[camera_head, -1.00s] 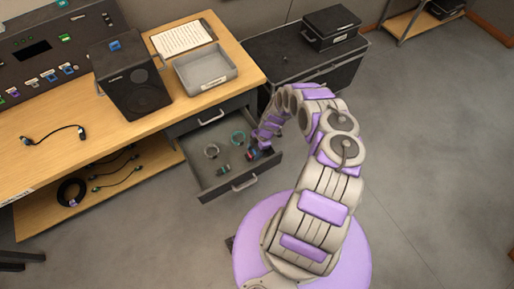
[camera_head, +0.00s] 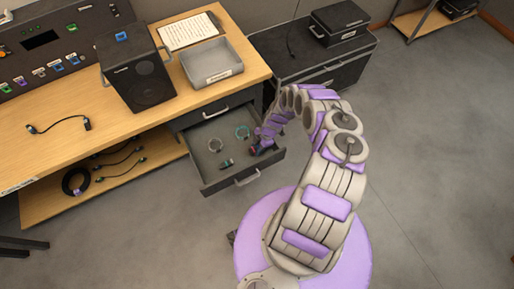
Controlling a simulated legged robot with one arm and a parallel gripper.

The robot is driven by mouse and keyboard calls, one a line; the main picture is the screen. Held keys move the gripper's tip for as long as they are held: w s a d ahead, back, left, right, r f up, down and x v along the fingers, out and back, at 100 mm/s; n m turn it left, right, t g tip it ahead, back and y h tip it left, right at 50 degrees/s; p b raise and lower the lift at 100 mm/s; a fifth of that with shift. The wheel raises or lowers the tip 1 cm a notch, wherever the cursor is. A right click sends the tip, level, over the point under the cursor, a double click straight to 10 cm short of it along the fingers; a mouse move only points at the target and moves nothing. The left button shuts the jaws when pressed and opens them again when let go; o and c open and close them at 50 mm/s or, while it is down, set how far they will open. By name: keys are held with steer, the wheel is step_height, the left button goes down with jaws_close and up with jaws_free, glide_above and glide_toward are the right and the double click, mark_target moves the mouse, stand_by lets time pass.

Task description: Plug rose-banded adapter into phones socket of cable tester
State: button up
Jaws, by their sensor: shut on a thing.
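My gripper (camera_head: 261,145) is at the right side of the open drawer and is shut on a small dark piece with a reddish band (camera_head: 255,150). It looks like the rose-banded adapter, but it is tiny and partly covered by the fingers. A small teal-banded piece (camera_head: 227,164) lies on the drawer floor to the left of my gripper. I cannot pick out a cable tester or its phones socket.
On the desk are a black speaker (camera_head: 137,75), a grey tray (camera_head: 212,65) and a black cable (camera_head: 57,124). A panel (camera_head: 62,55) stands at the left; a black chest (camera_head: 335,70) stands behind.

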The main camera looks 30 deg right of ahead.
mark_target(254, 150)
steer(key=shift+c, duration=0.8)
steer(key=shift+r+p, duration=2.45)
steer(key=shift+p, duration=0.2)
